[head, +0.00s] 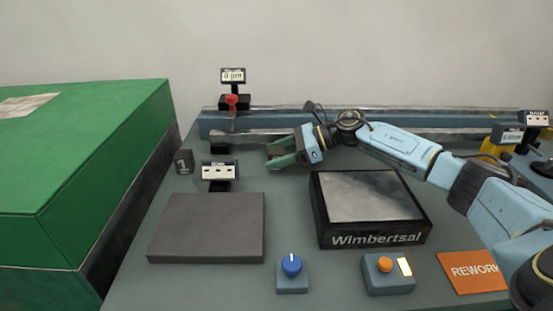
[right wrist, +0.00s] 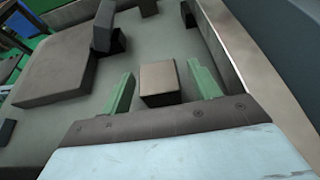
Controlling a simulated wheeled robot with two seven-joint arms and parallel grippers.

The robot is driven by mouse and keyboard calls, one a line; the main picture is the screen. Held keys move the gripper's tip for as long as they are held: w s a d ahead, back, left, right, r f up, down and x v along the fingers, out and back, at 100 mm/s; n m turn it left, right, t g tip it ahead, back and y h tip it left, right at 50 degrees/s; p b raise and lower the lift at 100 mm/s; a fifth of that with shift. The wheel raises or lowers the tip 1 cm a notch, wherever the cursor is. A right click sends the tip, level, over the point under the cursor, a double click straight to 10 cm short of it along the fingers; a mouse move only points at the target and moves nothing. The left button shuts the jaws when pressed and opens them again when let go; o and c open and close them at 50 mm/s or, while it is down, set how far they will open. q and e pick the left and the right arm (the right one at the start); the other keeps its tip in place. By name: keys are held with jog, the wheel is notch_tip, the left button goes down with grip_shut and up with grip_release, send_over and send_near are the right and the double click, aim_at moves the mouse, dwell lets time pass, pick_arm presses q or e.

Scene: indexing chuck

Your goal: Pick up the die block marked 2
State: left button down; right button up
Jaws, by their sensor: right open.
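My right gripper (head: 272,156) is open above the bench, in front of the long rail, with its green fingers pointing left. In the right wrist view, a brownish-grey block (right wrist: 160,83) sits between the two spread fingers (right wrist: 160,70), with gaps on both sides. No number shows on its visible faces, so I cannot tell if it is the block marked 2. In the head view the gripper hides most of that spot. A dark block marked 1 (head: 184,162) stands on the bench to the left. My left gripper is not in view.
A grey slab (head: 206,228) lies at front left, with a small display (head: 220,171) behind it. A black-framed plate (head: 372,235) stands right of it. A blue knob (head: 291,266), button box (head: 388,272) and orange REWORK sheet (head: 470,272) line the front. The rail (head: 225,122) runs behind.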

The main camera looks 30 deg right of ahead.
jog(key=shift+x, duration=1.1)
grip_shut()
jog(key=shift+r, duration=0.1)
jog(key=shift+d+r, duration=0.1)
jog(key=shift+r, duration=0.1)
